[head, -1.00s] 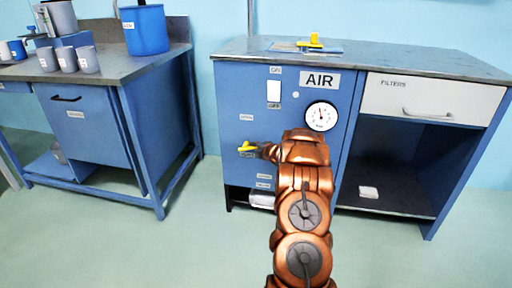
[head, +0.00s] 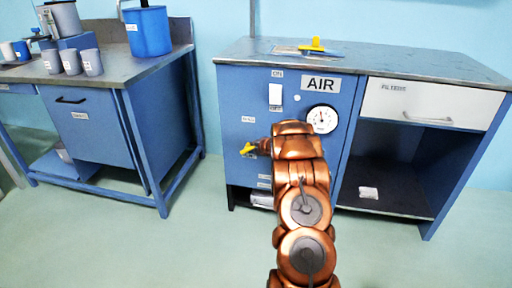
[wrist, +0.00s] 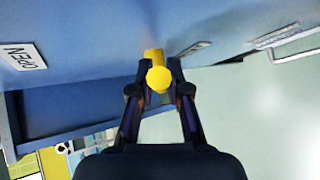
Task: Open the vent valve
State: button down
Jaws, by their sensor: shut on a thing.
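The vent valve's yellow handle (head: 247,149) sticks out from the blue front panel of the AIR cabinet (head: 232,95), left of the round gauge (head: 322,119). In the wrist view the yellow handle (wrist: 157,78) sits between my two dark fingertips. My gripper (wrist: 157,90) is shut on it. In the head view my gripper (head: 262,147) is mostly hidden behind my copper arm. An OPEN label (wrist: 25,57) shows on the panel at the left of the wrist view. The handle's base is hidden.
A drawer marked FILTERS (head: 430,103) is shut above an open shelf bay. A second yellow-handled thing (head: 313,46) lies on the cabinet top. A workbench (head: 108,72) with cups and a blue bucket (head: 147,31) stands left. The floor between is clear.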

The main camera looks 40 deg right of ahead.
jog(key=c, duration=1.1)
grip_release()
jog(key=shift+v, duration=5.95)
